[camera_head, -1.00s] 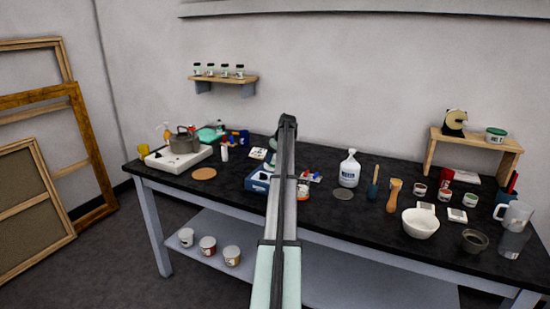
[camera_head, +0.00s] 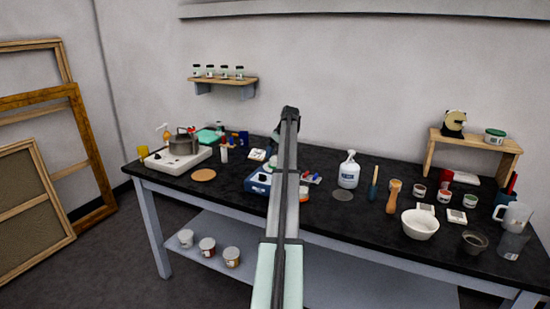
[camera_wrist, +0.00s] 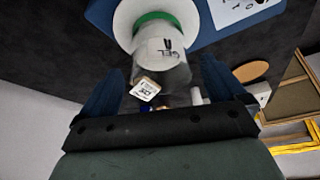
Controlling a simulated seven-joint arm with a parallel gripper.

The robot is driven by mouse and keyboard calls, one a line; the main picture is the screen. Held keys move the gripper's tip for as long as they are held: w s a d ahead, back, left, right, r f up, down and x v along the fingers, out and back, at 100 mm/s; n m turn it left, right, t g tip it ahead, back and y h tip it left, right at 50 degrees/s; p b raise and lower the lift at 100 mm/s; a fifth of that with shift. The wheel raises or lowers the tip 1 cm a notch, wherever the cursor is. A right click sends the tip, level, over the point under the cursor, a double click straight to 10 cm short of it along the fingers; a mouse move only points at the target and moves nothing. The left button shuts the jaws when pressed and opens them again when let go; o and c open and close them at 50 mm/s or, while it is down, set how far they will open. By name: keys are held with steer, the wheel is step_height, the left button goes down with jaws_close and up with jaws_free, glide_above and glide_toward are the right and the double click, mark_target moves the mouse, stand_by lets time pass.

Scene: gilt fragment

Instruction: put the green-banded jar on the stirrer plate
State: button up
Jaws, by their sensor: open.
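The green-banded jar (camera_wrist: 172,72) is clear, with a white label reading GEL and a green band near its far end. In the wrist view it appears to stand on the white round plate (camera_wrist: 122,22) of the blue stirrer (camera_wrist: 208,32). The contact is not fully clear. My gripper (camera_wrist: 160,70) is open, with one blue finger on each side of the jar and visible gaps. In the head view the stirrer (camera_head: 256,184) shows left of my arm. My arm hides the jar and the gripper there.
A hotplate with a pot (camera_head: 182,146) stands at the left, with a cork disc (camera_head: 203,175) in front. A spray bottle (camera_head: 348,172) and a dark disc (camera_head: 343,195) are right of my arm. A white bowl (camera_head: 420,224) and several small jars crowd the right.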

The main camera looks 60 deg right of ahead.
steer(key=v, duration=0.7)
steer(key=shift+r, duration=0.15)
